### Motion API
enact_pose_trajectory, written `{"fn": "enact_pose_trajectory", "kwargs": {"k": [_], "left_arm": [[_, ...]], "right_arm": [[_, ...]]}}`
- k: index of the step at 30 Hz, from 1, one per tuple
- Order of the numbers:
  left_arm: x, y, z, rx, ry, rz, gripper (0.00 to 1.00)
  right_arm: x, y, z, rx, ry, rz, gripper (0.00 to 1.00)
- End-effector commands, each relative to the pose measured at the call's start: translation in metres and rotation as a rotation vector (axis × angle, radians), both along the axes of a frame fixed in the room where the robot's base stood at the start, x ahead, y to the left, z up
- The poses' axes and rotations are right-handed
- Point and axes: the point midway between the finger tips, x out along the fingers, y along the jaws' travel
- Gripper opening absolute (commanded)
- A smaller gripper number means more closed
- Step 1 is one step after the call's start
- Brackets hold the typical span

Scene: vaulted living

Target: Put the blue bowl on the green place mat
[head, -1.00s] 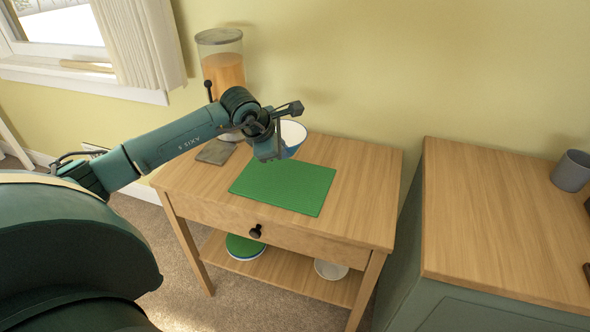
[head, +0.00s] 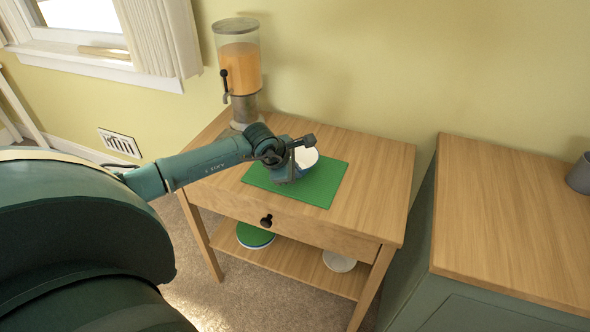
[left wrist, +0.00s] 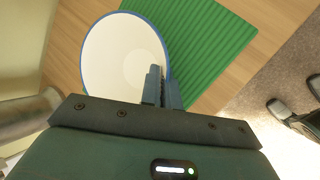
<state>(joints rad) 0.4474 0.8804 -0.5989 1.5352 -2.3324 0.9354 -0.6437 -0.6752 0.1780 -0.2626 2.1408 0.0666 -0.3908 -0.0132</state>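The blue bowl (head: 307,157), white inside with a blue rim, is over the green place mat (head: 322,188) on the small wooden table. My left gripper (head: 290,166) reaches over the mat and partly hides the bowl. In the left wrist view the two fingers (left wrist: 162,86) are close together with the rim of the bowl (left wrist: 112,58) between them. The mat (left wrist: 215,42) lies under and beside the bowl there. I cannot tell whether the bowl touches the mat.
A drink dispenser (head: 240,68) stands at the table's back left. The tabletop (head: 378,190) right of the mat is clear. A wooden-topped cabinet (head: 510,215) with a grey cup (head: 580,174) stands to the right. The lower shelf holds a green round item (head: 254,235) and a white dish (head: 339,261).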

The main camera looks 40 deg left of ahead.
Motion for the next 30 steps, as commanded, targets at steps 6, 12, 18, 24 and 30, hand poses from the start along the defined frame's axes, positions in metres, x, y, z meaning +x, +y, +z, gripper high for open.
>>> {"fn": "enact_pose_trajectory", "kwargs": {"k": [6, 12, 18, 24, 30], "left_arm": [[0.0, 0.0, -0.001, 0.0, 0.0, 0.0, 0.15], [0.0, 0.0, -0.001, 0.0, 0.0, 0.0, 0.25], [0.0, 0.0, 0.001, 0.0, 0.0, 0.0, 0.25], [-0.013, 0.003, 0.019, 0.004, 0.0, -0.002, 0.25], [-0.038, 0.006, 0.056, 0.005, -0.001, -0.003, 0.25]], "right_arm": [[0.0, 0.0, -0.002, 0.003, 0.001, -0.001, 0.36], [0.0, 0.0, -0.001, 0.004, 0.001, -0.001, 0.36], [0.0, 0.0, 0.001, 0.003, 0.001, -0.001, 0.36], [0.0, 0.0, 0.0, 0.0, -0.001, 0.0, 0.36], [0.0, 0.0, -0.003, 0.005, 0.001, -0.001, 0.36]]}}
